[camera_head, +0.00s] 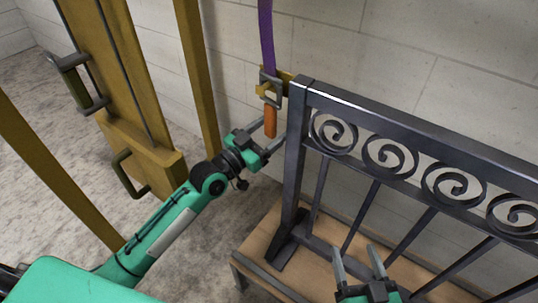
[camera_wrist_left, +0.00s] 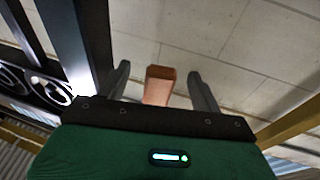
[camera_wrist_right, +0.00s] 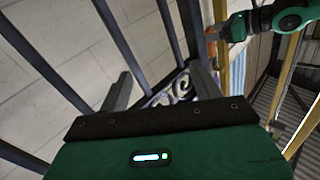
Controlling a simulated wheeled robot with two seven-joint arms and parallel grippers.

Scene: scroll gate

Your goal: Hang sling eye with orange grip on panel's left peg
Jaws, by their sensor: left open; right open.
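The orange grip (camera_head: 270,121) hangs upright below a metal sling eye (camera_head: 269,88). The purple sling (camera_head: 266,35) runs up from the eye, out of the top of the head view. The dark scroll panel (camera_head: 400,155) stands upright. My right gripper (camera_head: 357,258) is open and empty in front of it. I cannot make out a peg.
The panel stands on a wooden-topped bench (camera_head: 262,240). A yellow column with handles (camera_head: 140,120) and a yellow post (camera_head: 196,70) stand at the left. A pale block wall (camera_head: 450,60) is behind. Grey floor is free at the left.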

